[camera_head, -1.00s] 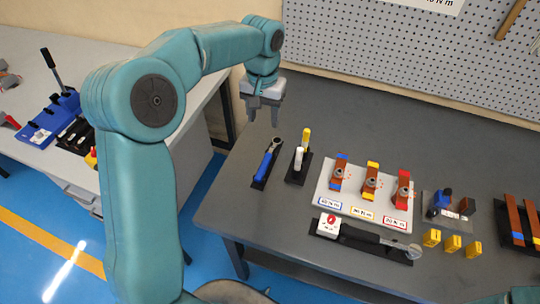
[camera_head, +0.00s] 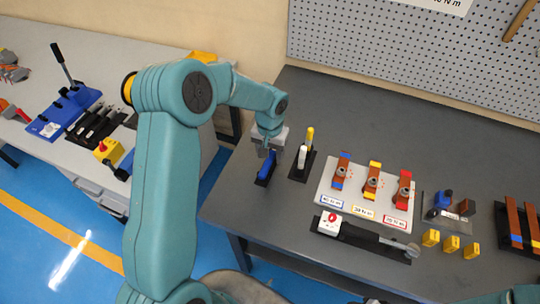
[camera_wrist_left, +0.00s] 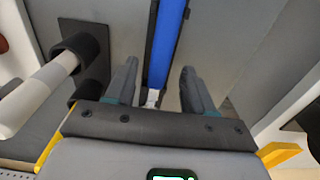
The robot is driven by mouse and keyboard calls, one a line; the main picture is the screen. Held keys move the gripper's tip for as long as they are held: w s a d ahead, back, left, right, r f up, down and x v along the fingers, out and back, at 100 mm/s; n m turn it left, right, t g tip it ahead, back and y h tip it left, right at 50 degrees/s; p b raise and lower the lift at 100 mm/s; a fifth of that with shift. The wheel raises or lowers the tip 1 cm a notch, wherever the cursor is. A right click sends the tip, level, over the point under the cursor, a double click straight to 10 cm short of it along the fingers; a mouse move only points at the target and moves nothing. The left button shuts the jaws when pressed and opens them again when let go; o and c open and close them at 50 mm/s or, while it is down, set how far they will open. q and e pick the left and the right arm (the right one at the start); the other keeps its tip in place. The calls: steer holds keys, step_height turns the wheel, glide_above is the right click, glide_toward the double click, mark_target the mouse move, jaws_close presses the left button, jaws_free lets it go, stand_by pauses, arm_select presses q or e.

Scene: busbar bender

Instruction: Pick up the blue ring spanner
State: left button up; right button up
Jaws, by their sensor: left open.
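The blue ring spanner (camera_head: 265,167) lies on a dark holder near the left end of the dark grey table. Its far end is hidden behind my left gripper in the head view. In the left wrist view its blue handle (camera_wrist_left: 165,45) runs between the two fingers. My left gripper (camera_head: 268,150) is over the spanner, pointing down. Its fingers (camera_wrist_left: 158,88) are open, one on each side of the handle, with gaps on both sides. How far the fingertips are above the table is hard to tell. My right gripper is not in view.
Further right are a white board (camera_head: 330,195) with copper bars and a torque wrench (camera_head: 370,237). The table's back is clear.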

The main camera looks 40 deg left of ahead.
arm_select(q)
steer(key=shift+w+f, duration=0.15)
steer(key=shift+f, duration=0.3)
steer(key=shift+r, duration=0.1)
steer(key=shift+c, duration=1.2)
steer(key=c, duration=0.5)
steer(key=shift+d, duration=0.1)
jaws_close()
steer(key=shift+r, duration=0.1)
